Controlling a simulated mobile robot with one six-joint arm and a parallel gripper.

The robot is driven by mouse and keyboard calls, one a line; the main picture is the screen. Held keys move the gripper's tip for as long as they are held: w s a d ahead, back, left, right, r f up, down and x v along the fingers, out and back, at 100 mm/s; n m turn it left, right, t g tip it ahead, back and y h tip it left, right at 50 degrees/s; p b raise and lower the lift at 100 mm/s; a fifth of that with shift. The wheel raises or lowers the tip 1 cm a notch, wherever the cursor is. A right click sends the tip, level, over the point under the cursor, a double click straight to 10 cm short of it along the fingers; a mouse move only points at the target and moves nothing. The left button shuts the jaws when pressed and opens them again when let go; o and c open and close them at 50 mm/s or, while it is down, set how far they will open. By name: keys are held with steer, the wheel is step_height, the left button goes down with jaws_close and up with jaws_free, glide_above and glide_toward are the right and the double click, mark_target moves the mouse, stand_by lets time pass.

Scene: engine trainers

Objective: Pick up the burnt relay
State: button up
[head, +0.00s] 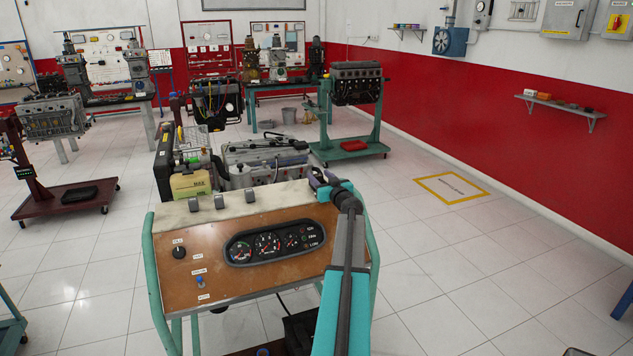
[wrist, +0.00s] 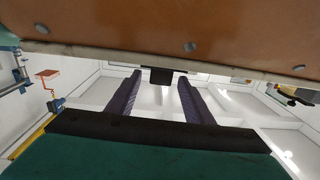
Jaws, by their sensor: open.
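My gripper (wrist: 160,85) shows in the wrist view as two dark, ribbed fingers standing apart, with nothing clamped between them. A small black block (wrist: 161,75) shows between the fingertips, at the pale edge of the brown panel; I cannot tell whether it is the burnt relay or whether a finger touches it. In the head view my gripper (head: 322,179) is at the top right corner of the engine trainer's panel (head: 215,262), partly hidden by my arm. No relay can be made out for certain in the head view.
The trainer carries a gauge cluster (head: 277,242), with a yellowish tank (head: 190,184) and an engine (head: 265,162) behind the panel. Another engine stand (head: 352,120) stands beyond. A wall shelf (head: 560,108) holds small items.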

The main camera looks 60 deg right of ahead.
mark_target(320, 177)
steer(key=shift+x, duration=1.55)
steer(key=c, duration=1.1)
